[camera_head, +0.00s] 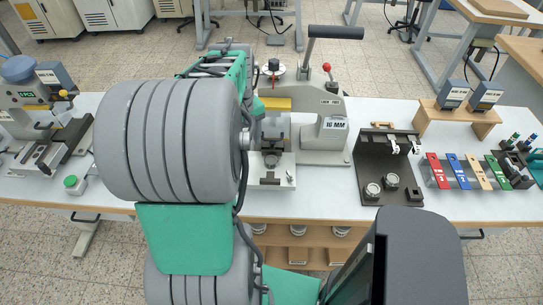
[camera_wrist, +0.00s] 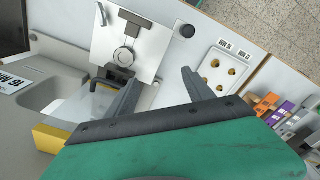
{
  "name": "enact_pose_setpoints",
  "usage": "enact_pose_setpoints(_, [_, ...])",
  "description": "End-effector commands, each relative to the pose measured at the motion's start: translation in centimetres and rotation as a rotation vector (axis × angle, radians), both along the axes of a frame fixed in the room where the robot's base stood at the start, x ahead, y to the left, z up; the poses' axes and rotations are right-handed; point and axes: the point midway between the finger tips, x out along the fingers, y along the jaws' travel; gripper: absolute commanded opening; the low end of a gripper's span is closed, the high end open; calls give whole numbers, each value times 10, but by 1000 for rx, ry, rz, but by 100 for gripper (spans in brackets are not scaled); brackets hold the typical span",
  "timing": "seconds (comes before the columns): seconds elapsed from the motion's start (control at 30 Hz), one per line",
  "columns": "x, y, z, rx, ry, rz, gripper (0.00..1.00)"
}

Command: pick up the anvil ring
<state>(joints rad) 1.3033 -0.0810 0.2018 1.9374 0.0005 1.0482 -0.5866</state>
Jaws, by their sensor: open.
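My gripper (camera_wrist: 162,76) is open in the wrist view, its two dark fingers spread with nothing between them. In the head view my arm hides it. In the wrist view a round silver ring-shaped part (camera_wrist: 124,56) sits on a pale plate (camera_wrist: 151,50), ahead and left of the fingers and apart from them. It may be the anvil ring, but I cannot be sure. Two round metal parts (camera_head: 373,190) (camera_head: 391,180) sit on a dark stand to the right.
A tray with brass-coloured round spots (camera_wrist: 211,63) lies right of the fingers. The press body (camera_wrist: 45,88) and a yellow block (camera_wrist: 52,139) are close on the left. Coloured strips (camera_head: 453,169) lie right of the dark stand (camera_head: 377,151). Another machine (camera_head: 42,120) stands far left on the white table.

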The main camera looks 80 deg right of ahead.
Motion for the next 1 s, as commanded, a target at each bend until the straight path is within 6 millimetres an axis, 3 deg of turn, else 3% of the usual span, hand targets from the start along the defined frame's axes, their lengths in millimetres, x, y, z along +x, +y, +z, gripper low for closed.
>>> enact_pose_setpoints(0.03, [-29,-13,1,16,4,-50,61])
enact_pose_setpoints(0.1, [-55,-22,-2,28,7,-85,61])
enact_pose_setpoints(0.2, [-73,-27,-6,36,7,-106,61])
enact_pose_setpoints(0.7, [-73,-29,-79,38,8,-109,61])
enact_pose_setpoints(0.93, [-73,-29,-83,34,7,-109,61])
enact_pose_setpoints(1.0, [-72,-29,-83,34,7,-109,56])
